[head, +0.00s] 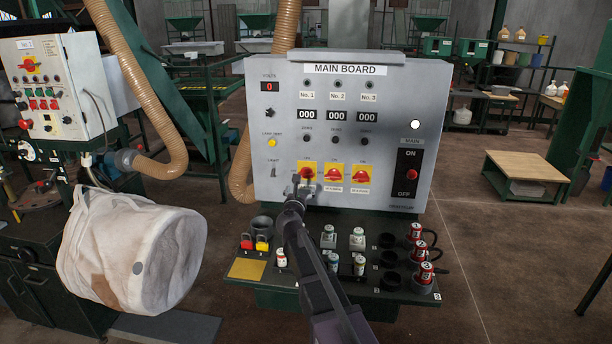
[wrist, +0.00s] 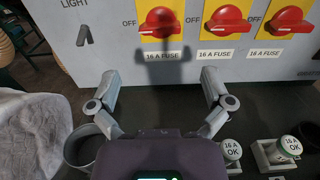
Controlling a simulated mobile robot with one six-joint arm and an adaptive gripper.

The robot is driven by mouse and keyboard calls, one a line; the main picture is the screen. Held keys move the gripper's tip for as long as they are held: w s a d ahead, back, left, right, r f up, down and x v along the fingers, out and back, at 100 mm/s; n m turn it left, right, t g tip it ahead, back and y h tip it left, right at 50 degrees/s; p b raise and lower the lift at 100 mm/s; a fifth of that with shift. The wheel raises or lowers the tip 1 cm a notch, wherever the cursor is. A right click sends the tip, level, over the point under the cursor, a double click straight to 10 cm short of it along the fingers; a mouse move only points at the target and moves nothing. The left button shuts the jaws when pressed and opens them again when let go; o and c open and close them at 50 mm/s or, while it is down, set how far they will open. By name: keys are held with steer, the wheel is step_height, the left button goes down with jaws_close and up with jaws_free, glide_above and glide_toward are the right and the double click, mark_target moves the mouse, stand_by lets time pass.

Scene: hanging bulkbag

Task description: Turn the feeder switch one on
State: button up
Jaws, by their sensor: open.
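The grey main board (head: 430,90) carries three red rotary feeder switches on yellow plates in a row. The leftmost, feeder switch one (head: 307,172), is partly covered by my gripper in the head view. In the wrist view, switch one (wrist: 162,22) shows at the top centre, its handle lying roughly sideways with a white mark towards the OFF label at its left. A "16 A FUSE" label sits below it. My gripper (wrist: 160,76) is open and empty, its fingers spread wide, apart from the switch and lined up with it. Its shadow falls on the board.
Switch two (wrist: 228,18) and switch three (wrist: 291,18) sit to the right. A dark shelf below holds padlocks (head: 255,243), fuses (head: 358,238) and red-topped parts (head: 424,272). A white bulk bag (head: 130,250) hangs at the left.

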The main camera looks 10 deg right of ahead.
mark_target(305, 175)
steer(key=x, duration=1.1)
steer(key=shift+w, duration=0.1)
steer(key=c, duration=0.9)
